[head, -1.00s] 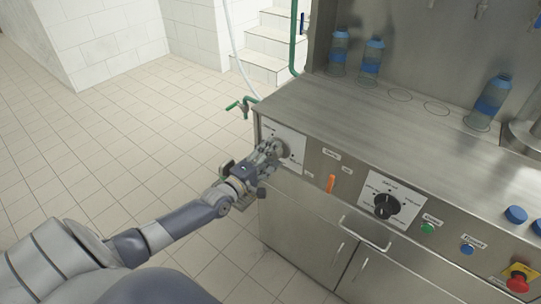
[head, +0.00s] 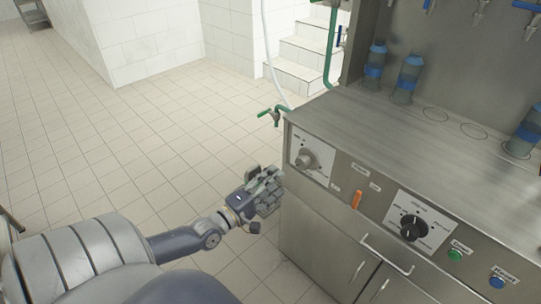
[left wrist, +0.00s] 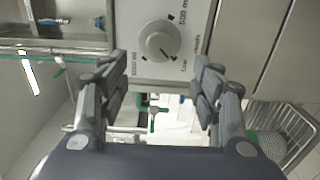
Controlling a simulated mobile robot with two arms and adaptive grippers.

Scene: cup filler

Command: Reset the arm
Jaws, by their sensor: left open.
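My left gripper (head: 268,190) is in front of the steel machine's front panel, below and left of a grey round knob (head: 307,158) on a white dial plate. It is apart from the knob. In the left wrist view the gripper (left wrist: 160,92) is open and empty, its two fingers wide apart. The same knob (left wrist: 160,44) shows beyond the fingertips, with its pointer toward the lower right in that view. My right gripper is not in view.
The machine's counter (head: 380,130) carries several blue-banded bottles, one of them a bottle (head: 408,78) at the back. An orange switch (head: 356,199), a black dial (head: 413,228) and a door handle (head: 387,254) are on the front. A green tap (head: 275,115) sticks out at the left corner. Tiled floor is free at left.

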